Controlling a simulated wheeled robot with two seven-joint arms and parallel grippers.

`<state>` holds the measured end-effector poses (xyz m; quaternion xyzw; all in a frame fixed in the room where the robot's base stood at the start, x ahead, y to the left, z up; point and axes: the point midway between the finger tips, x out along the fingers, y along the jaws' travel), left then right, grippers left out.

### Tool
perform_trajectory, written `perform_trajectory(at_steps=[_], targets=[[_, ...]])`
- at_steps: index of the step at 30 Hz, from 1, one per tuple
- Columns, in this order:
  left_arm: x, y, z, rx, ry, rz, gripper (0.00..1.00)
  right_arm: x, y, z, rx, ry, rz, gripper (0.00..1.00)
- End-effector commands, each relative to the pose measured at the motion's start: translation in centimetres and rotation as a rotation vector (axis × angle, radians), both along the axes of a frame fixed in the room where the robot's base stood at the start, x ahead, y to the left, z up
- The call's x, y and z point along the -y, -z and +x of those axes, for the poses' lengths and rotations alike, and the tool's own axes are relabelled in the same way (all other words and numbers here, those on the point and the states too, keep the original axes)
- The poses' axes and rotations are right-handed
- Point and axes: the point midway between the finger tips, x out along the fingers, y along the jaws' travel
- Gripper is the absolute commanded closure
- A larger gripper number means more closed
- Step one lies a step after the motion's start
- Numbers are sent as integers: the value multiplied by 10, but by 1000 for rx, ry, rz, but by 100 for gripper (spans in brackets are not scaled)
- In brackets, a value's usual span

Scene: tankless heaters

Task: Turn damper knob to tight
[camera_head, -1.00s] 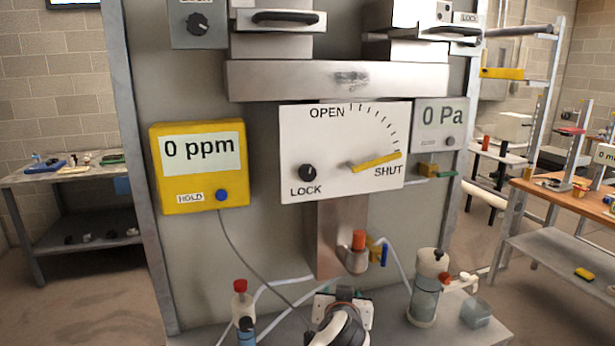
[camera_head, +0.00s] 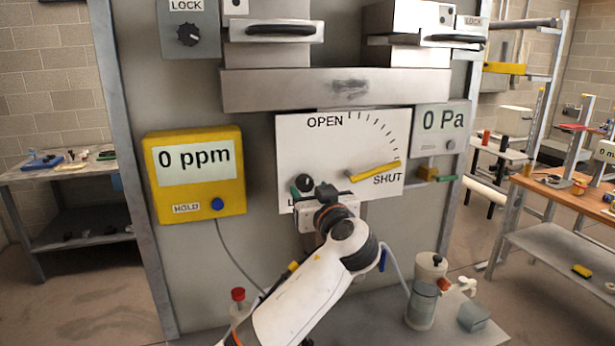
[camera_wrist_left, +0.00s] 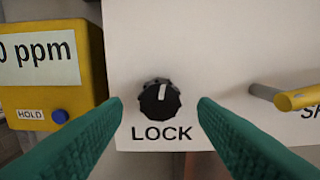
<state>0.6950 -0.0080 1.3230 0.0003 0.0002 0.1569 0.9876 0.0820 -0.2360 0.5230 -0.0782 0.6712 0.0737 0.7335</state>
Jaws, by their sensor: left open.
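The damper panel (camera_head: 300,140) is a white plate marked OPEN, SHUT and LOCK. Its black lock knob (camera_head: 305,183) is at the lower left, partly hidden by my gripper in the head view. In the left wrist view the knob (camera_wrist_left: 159,98) shows whole above the word LOCK, its white mark pointing nearly straight up. My left gripper (camera_head: 312,190) is open in front of the panel. Its green fingers (camera_wrist_left: 160,108) frame the knob on both sides, apart from it. The yellow damper lever (camera_head: 375,172) points at SHUT; its end (camera_wrist_left: 298,97) shows at right in the wrist view.
A yellow meter (camera_head: 196,175) reading 0 ppm hangs left of the panel. A display (camera_head: 441,128) reading 0 Pa is at the right. Another LOCK knob (camera_head: 188,35) is on a grey box at the upper left. A clear bottle (camera_head: 425,295) stands on the ledge below.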

Motion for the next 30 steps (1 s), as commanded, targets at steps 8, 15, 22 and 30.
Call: perform_trajectory(at_steps=[8, 15, 22, 30], targets=[[-8, -1, 26, 1, 0, 0, 47, -1, -15, 0, 0, 0, 1, 47], [-9, 1, 28, 0, 1, -1, 47, -1, -15, 1, 1, 0, 1, 47], [-9, 1, 27, -1, 1, -1, 74, -1, -15, 2, 2, 0, 1, 47], [-9, 1, 27, -3, 1, 6, 91, -1, -14, 2, 3, 0, 1, 47]])
